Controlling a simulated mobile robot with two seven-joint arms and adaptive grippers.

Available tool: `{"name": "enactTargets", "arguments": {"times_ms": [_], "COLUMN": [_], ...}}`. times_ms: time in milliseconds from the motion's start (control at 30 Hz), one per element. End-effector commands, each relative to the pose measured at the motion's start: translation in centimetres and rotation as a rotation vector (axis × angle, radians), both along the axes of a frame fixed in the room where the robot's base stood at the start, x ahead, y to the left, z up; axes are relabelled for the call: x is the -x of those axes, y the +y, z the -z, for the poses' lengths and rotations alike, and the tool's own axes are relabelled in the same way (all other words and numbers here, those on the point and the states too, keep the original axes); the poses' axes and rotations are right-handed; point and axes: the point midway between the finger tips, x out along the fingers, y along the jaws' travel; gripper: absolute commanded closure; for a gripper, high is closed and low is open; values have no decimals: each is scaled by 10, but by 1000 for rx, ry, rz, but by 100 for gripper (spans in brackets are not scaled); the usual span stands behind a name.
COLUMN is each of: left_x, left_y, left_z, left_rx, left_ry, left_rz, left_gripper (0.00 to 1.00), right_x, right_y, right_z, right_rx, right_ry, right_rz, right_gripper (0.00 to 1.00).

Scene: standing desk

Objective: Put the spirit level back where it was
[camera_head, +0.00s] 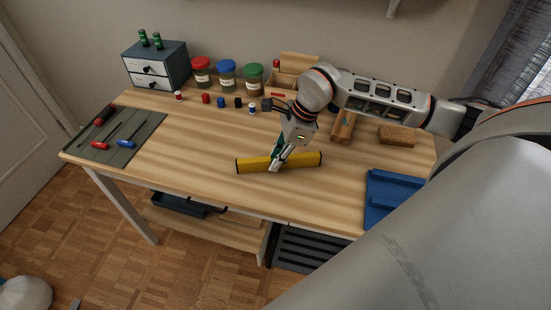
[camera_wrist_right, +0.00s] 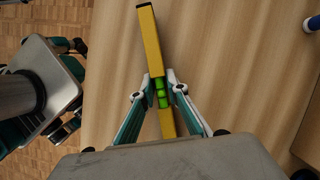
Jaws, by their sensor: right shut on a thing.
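The spirit level is a long yellow bar (camera_head: 302,161) with dark ends, at the front middle of the wooden desk in the head view. In the right wrist view the spirit level (camera_wrist_right: 149,42) runs lengthwise, with a bright green vial at its middle. My right gripper (camera_head: 277,162) is shut on the level's middle; its two fingers (camera_wrist_right: 160,92) sit either side of the vial. I cannot tell whether the level touches the desk or is just above it. The left gripper cannot be made out in the head view.
A grey mat (camera_head: 146,127) with screwdrivers lies at the left. A drawer box (camera_head: 174,62), lidded jars (camera_head: 227,78) and small spools stand along the back. A blue tray (camera_head: 380,205) lies at the right front, a brown block (camera_head: 397,136) behind it. The desk left of the level is clear.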

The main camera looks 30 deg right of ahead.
Motion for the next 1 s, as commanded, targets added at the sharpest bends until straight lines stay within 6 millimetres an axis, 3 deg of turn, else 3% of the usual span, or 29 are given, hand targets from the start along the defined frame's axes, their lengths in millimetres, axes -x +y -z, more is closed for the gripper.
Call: {"name": "enactTargets", "arguments": {"times_ms": [267,300,333,767,1000], "left_x": [0,0,0,-1,-2], "left_y": [0,1,1,1,0], "left_z": [2,1,1,-1,-4], "left_rx": [-1,-2,-2,-1,1], "left_ry": [2,0,0,-1,-3], "left_rz": [0,0,0,0,-1], "left_gripper": [69,69,69,69,69], "right_x": [0,0,0,0,6], "right_y": [0,0,0,-2,-16], "right_z": [2,1,1,-5,-42], "right_rx": [0,0,0,1,3], "right_ry": [-1,-1,-1,-2,-6], "right_rz": [0,0,0,1,2], "right_gripper": [100,76,69,69,69]}}
